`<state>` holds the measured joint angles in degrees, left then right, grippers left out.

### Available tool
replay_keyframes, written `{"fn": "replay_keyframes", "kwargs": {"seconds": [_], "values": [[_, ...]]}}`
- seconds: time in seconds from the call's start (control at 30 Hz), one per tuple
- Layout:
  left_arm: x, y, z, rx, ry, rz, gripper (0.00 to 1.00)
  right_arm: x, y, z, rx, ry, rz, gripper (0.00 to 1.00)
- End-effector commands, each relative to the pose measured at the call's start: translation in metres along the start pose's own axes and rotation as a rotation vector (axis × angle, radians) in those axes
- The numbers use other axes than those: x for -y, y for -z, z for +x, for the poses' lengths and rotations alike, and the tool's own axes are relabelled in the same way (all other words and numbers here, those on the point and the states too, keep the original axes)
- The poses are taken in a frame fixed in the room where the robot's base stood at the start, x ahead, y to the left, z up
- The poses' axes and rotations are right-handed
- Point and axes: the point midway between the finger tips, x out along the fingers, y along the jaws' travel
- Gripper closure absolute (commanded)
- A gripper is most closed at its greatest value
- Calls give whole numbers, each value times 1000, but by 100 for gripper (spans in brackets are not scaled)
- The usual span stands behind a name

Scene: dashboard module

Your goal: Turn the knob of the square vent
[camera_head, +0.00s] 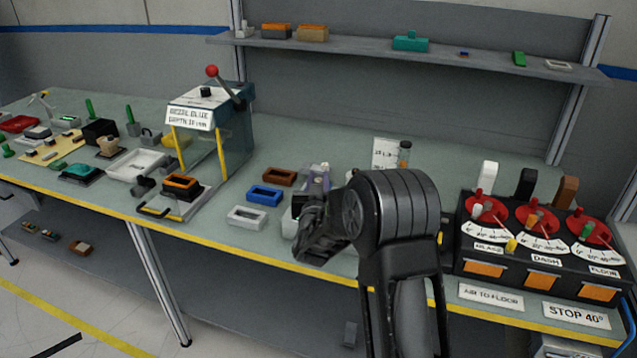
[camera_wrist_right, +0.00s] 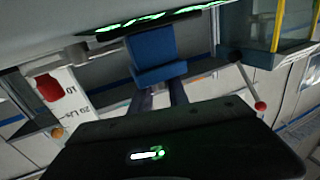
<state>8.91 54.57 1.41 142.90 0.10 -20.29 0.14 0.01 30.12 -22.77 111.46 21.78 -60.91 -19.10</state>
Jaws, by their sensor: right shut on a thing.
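My right gripper (camera_head: 315,235) is low over the middle of the bench, at the end of my dark arm. A small, partly hidden unit (camera_head: 290,222) with dark and pale parts stands right behind it; it may be the square vent. A pale purple-grey piece (camera_head: 319,174) stands up behind the gripper. My gripper hides the knob in the head view, and I cannot make out the grip. In the right wrist view, a blue block (camera_wrist_right: 155,55) shows beyond a dark slab (camera_wrist_right: 170,145) with a green-lit mark. My left gripper is not in view.
A black dial box (camera_head: 540,262) with red dials and levers stands right. A lever press (camera_head: 232,140) with a red ball stands left of centre. Brown (camera_head: 279,177), blue (camera_head: 265,196) and white (camera_head: 247,217) frames lie beside my gripper. A shelf (camera_head: 365,46) runs behind.

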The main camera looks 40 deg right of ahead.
Motion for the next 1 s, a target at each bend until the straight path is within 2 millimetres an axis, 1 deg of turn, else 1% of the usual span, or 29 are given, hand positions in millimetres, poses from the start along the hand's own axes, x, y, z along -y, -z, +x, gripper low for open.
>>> {"fn": "replay_keyframes", "kwargs": {"seconds": [0.07,0.1,0.37,0.63,0.73,0.87,1.0], "values": [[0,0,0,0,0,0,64,0,0,0,1,0,0,100],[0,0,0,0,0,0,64,0,0,0,1,0,0,78],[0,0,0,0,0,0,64,0,0,0,1,0,-1,57],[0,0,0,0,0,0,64,0,0,-1,0,0,0,57],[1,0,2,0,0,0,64,0,0,-6,0,1,1,57],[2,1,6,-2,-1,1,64,0,-1,-22,1,1,2,57],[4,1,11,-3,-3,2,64,0,-2,-46,0,2,2,57]]}}
